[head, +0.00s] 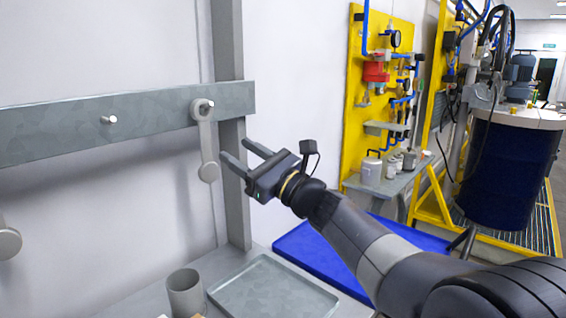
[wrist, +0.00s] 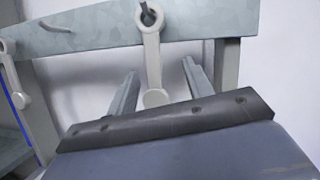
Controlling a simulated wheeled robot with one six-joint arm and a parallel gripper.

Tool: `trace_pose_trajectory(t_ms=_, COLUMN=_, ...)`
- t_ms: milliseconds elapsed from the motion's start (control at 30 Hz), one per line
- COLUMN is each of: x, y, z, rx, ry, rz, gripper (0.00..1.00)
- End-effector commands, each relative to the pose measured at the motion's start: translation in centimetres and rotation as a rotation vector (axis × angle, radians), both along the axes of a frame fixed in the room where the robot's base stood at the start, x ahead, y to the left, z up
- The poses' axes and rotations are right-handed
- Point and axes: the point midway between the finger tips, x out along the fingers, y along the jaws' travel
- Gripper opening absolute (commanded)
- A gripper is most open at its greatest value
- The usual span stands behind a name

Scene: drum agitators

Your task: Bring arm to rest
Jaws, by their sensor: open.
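My gripper (head: 246,156) is open and empty in the middle of the head view, with its two fingers pointing up and left. It is just right of a grey hanging lever (head: 206,145), which hangs from a peg on the metal rail (head: 60,133). In the wrist view, my gripper's fingers (wrist: 157,85) spread to either side of the lower part of the lever (wrist: 151,50). The lever's round lower end appears between or beyond the fingers. I cannot tell whether they touch it; no grip shows.
A grey tray (head: 222,290) and a grey cup (head: 185,293) stand on the bench below. Another lever end (head: 8,243) shows at the left edge. A blue mat (head: 300,250), a yellow panel (head: 357,90) and a dark blue drum (head: 508,170) are to the right.

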Motion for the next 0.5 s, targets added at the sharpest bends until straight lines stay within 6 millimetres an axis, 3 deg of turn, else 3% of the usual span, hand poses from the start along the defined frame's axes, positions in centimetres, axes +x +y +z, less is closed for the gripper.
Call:
trace_pose_trajectory(t_ms=133, x=1.6, y=2.5, z=1.2, rx=0.001, ry=0.002, rz=0.003, gripper=0.49)
trace_pose_trajectory(t_ms=233, x=0.5, y=1.1, z=2.5, rx=0.001, ry=0.0, rz=-0.005, gripper=0.49)
trace_pose_trajectory(t_ms=300, x=-0.4, y=0.0, z=1.8, rx=-0.001, ry=-0.002, rz=-0.005, gripper=0.49)
trace_pose_trajectory(t_ms=500, x=-2.9, y=-2.8, z=2.0, rx=0.0, ry=-0.002, rz=-0.006, gripper=0.49)
